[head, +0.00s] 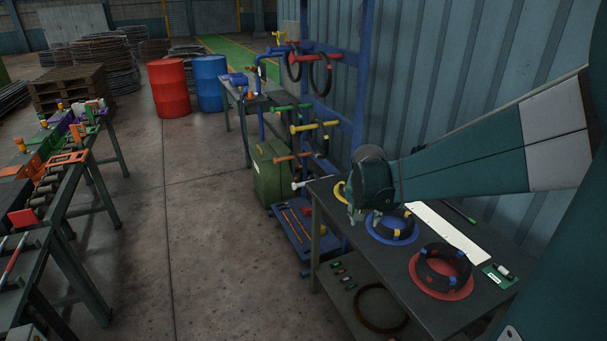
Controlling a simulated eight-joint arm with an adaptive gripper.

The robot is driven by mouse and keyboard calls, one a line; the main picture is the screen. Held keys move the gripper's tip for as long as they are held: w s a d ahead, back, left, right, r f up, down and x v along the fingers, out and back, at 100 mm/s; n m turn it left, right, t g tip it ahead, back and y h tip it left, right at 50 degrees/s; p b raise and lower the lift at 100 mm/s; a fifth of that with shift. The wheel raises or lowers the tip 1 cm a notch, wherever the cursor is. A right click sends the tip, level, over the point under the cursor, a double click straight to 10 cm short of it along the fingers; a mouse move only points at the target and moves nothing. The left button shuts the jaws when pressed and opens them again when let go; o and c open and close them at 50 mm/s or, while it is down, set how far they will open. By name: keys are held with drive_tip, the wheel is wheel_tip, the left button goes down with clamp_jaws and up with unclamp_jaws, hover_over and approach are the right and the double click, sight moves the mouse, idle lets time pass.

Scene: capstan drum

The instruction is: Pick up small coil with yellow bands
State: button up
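A small black coil (381,230) with yellow bands lies on a blue disc (372,237) on the dark workbench (395,287). My gripper (366,217) points down over the bench, at the left edge of this coil in the picture. It hides part of the coil and disc. The fingers are small and dark, so I cannot tell whether they are open or shut, or whether they touch the coil.
A larger black coil (428,271) lies on a red disc (424,288) at the right. A yellow disc (339,192) is mostly hidden behind my gripper. A white strip (450,230) runs along the bench's back. A blue rack (357,80) with coloured pegs stands behind.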

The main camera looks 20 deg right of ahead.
drive_tip(key=w+d+f+m+g+p, duration=0.1)
drive_tip(key=d+p, duration=0.1)
drive_tip(key=d, duration=0.3)
drive_tip(key=w+d+f+m+p, duration=0.1)
drive_tip(key=d+f+m+p, duration=0.1)
drive_tip(key=d, duration=0.4)
drive_tip(key=m+g+p, duration=0.1)
drive_tip(key=m+p, duration=0.1)
approach(408, 228)
drive_tip(key=shift+w+a+f+h, duration=0.4)
drive_tip(key=shift+f, duration=0.1)
drive_tip(key=shift+d+f, duration=0.1)
drive_tip(key=shift+d, duration=0.05)
drive_tip(key=shift+f, duration=0.1)
drive_tip(key=shift+x, duration=1.2)
drive_tip(key=shift+s+d, duration=0.1)
drive_tip(key=shift+d, duration=0.05)
drive_tip(key=shift+x, duration=2.55)
drive_tip(key=shift+s, duration=0.1)
